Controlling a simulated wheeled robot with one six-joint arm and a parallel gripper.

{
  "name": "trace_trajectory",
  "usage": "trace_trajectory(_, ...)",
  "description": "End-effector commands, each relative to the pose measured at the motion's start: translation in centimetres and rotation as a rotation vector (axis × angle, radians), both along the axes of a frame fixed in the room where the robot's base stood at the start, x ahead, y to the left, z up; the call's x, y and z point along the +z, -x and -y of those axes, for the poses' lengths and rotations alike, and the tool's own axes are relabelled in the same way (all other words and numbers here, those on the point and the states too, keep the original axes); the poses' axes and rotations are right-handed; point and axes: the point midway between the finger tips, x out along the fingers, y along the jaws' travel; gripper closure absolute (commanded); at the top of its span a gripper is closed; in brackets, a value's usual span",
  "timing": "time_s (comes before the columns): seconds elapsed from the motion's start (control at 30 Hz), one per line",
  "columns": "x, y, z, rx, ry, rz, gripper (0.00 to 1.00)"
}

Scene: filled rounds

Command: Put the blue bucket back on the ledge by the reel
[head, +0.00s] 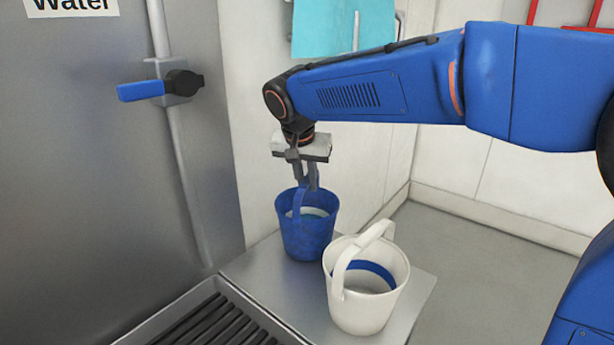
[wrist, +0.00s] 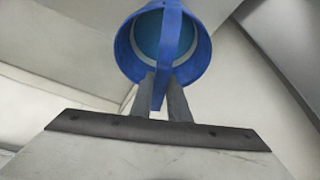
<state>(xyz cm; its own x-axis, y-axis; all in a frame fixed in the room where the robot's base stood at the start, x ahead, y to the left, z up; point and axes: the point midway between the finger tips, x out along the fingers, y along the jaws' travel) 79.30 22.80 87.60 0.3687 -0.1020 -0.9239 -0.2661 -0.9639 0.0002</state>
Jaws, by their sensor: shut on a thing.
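The blue bucket (head: 308,243) is upright at the back of a metal ledge (head: 404,322). I cannot tell whether its base touches the ledge or hangs just above it. It holds a teal liquid with a pale ring around it. My gripper (head: 306,187) points down over the bucket, shut on its raised handle. In the wrist view the blue bucket (wrist: 125,55) shows its open top, and the handle runs between the fingers of my gripper (wrist: 165,80). No reel shows in either view.
A white bucket (head: 365,315) with a raised handle and a blue band inside stands close at the front right of the blue one. A dark grate (head: 215,322) lies at left. A blue lever valve (head: 142,91) and a teal cloth (head: 340,28) are above.

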Motion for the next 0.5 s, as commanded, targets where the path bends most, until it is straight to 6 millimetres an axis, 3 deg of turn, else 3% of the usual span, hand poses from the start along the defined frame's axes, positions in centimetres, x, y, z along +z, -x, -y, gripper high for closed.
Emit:
trace_trajectory(0.2, -0.07, -0.02, 0.00, -0.001, -0.001, 0.001, 1.00)
trace_trajectory(0.23, -0.22, 0.01, 0.00, 0.000, 0.000, 0.000, 0.82)
trace_trajectory(0.3, -0.20, 0.00, 0.00, 0.000, 0.000, 0.000, 0.66)
trace_trajectory(0.5, -0.19, 0.01, 0.00, 0.000, 0.000, 0.000, 0.66)
